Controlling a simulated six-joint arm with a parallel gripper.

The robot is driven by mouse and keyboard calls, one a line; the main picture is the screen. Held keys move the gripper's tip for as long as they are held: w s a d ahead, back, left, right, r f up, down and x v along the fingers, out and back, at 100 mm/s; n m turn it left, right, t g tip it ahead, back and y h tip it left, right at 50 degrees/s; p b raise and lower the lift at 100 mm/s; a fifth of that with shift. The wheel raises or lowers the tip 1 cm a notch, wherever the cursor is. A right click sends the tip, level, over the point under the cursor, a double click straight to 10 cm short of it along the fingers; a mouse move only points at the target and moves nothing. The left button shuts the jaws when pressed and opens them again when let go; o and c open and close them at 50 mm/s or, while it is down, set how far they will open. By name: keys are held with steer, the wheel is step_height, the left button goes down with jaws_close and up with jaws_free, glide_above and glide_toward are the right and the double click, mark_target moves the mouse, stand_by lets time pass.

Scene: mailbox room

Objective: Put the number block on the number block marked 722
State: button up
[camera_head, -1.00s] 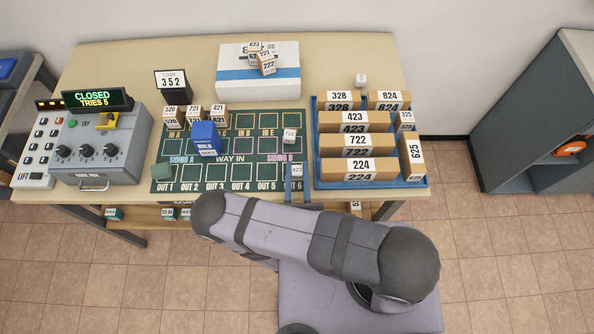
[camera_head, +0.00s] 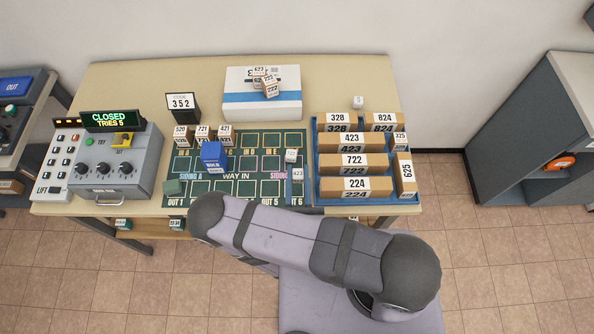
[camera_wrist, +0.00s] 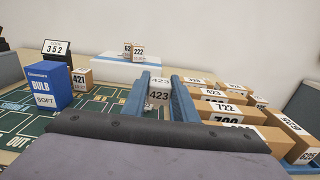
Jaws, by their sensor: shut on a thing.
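My gripper (camera_wrist: 159,95) is shut on a small number block (camera_wrist: 159,85) marked 423. The held block also shows in the head view (camera_head: 297,174), above the right end of the green board. A long brown block marked 722 (camera_head: 354,161) lies in the blue tray, between the 423 and 224 blocks. It also shows in the wrist view (camera_wrist: 228,108), right of the gripper and apart from it.
The blue tray (camera_head: 313,192) is crowded with long blocks. A white box (camera_head: 240,104) with small blocks on it stands at the back. A blue BULB box (camera_head: 211,153) and several small blocks stand on the green board (camera_head: 240,192). A grey control box (camera_head: 118,165) is at left.

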steer(key=shift+w+a+f+b, duration=0.2)
steer(key=shift+w+a+b, duration=0.1)
steer(key=shift+b, duration=0.25)
steer(key=w+a+m+h+b, duration=0.25)
steer(key=w+b, duration=0.25)
steer(key=b, duration=0.3)
step_height(320, 180, up, 5)
steer(key=m+g+h+b, duration=0.1)
steer(key=m+h+b, duration=0.1)
steer(key=h+b, duration=0.5)
glide_above(291, 155)
steer(key=b, duration=0.2)
steer(key=y, duration=0.3)
steer(key=shift+h, duration=0.25)
steer(key=shift+a+f+p, duration=0.1)
steer(key=shift+f+p, duration=0.5)
steer(key=shift+f, duration=2.15)
steer(key=shift+f+p, duration=0.4)
steer(key=shift+f, duration=1.7)
